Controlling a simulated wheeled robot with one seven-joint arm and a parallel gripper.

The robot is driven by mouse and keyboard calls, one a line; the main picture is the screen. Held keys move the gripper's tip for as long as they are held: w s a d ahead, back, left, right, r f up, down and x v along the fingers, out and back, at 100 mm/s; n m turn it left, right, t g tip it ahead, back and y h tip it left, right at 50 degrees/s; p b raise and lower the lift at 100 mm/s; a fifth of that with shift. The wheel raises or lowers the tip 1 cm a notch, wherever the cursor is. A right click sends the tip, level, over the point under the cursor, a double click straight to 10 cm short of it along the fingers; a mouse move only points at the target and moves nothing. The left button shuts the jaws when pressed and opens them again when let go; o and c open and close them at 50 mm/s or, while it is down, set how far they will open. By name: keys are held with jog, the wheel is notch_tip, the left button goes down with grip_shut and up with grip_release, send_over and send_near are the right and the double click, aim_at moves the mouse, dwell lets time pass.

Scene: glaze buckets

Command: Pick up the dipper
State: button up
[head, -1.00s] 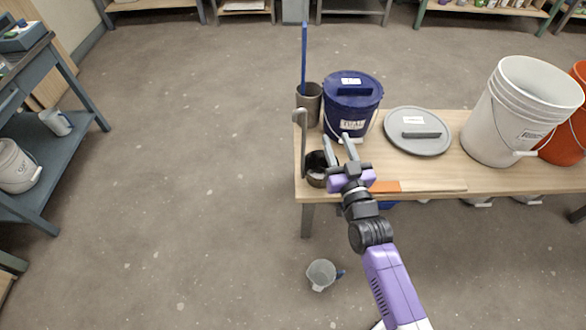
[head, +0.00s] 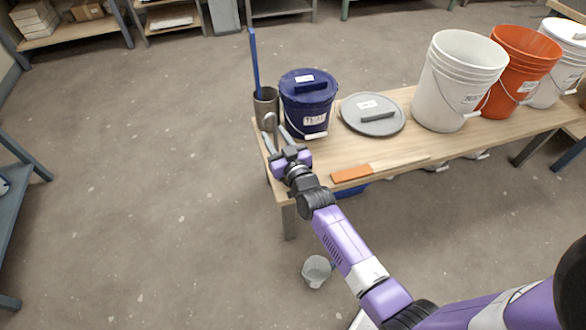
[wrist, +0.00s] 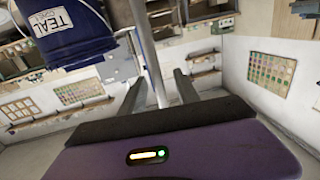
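The dipper's grey, hook-topped handle (head: 270,121) stands upright at the left end of the wooden bench, in front of a grey cup. Its lower part is hidden behind my gripper (head: 279,138) in the head view. In the wrist view the handle shows as a pale rod (wrist: 146,45) running between the two fingers of my gripper (wrist: 158,88). The fingers are apart, one on each side of the rod, with visible gaps, so my gripper looks open around it.
A dark blue bucket (head: 307,107) stands close right of my gripper. A grey cup (head: 266,106) holds a blue stick. A grey lid (head: 372,116), white bucket (head: 448,85) and orange-handled scraper (head: 352,173) are farther right. A jug (head: 316,270) is on the floor.

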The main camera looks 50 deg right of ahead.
jog(key=x, duration=0.2)
jog(key=shift+w+d, duration=0.2)
jog(key=shift+w, duration=0.1)
jog(key=shift+c, duration=0.2)
grip_shut()
jog(key=shift+r, duration=0.1)
dwell(1.0)
